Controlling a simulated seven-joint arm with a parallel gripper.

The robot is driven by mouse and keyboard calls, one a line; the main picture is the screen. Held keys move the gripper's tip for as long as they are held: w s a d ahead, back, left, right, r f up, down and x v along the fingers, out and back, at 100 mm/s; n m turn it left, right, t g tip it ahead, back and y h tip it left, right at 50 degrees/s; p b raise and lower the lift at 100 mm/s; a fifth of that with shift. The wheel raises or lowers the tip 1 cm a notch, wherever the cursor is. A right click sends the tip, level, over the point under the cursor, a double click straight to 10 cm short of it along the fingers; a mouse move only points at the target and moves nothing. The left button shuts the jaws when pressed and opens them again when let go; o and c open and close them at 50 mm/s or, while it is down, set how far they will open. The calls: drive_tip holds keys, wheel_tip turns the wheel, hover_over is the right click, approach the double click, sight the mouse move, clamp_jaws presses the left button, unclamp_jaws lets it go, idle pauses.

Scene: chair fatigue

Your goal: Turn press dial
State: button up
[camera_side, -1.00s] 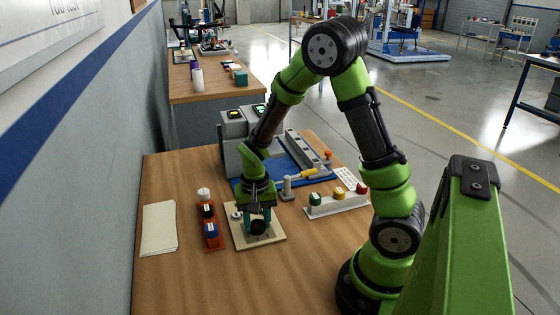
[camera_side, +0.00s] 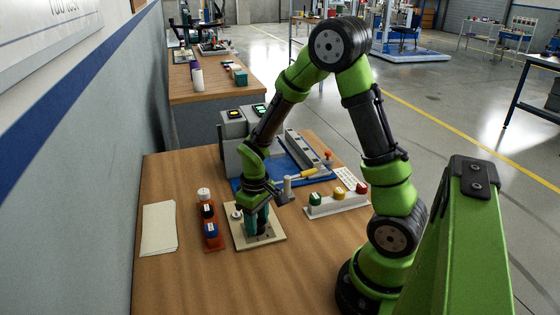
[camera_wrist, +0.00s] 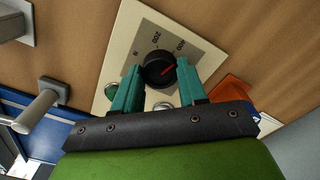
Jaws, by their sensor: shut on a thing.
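The press dial (camera_wrist: 158,72) is a round black knob with a red pointer line. It sits on a cream panel (camera_wrist: 124,32) with a grey scale plate marked 200 and 400. In the wrist view the red line points up and right, roughly toward the 400 side. My gripper (camera_wrist: 157,76) is shut on the dial, with one teal finger on each side of it. In the side view my gripper (camera_side: 257,222) points down over the panel (camera_side: 273,239), and its fingers hide most of the dial.
Left of the panel is a red-orange rack (camera_side: 212,240) with several capped items, then a paper pad (camera_side: 159,228). Right is a white button box (camera_side: 336,203). A grey press (camera_side: 234,128) with a blue base (camera_side: 279,168) and a lever (camera_side: 288,186) stands behind.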

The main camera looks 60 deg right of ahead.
drive_tip(key=shift+n, duration=0.3)
drive_tip(key=o, duration=1.1)
drive_tip(key=shift+c, duration=0.2)
wheel_tip(320, 180, up, 17)
drive_tip(key=s+a+r+m+t+y, duration=0.2)
drive_tip(key=s+a+r+m+t, duration=0.1)
drive_tip(key=s+a+r+t, duration=0.3)
drive_tip(key=s+a+t, duration=0.1)
drive_tip(key=s+a, duration=0.1)
drive_tip(key=a, duration=0.1)
drive_tip(key=shift+s+a, duration=0.25)
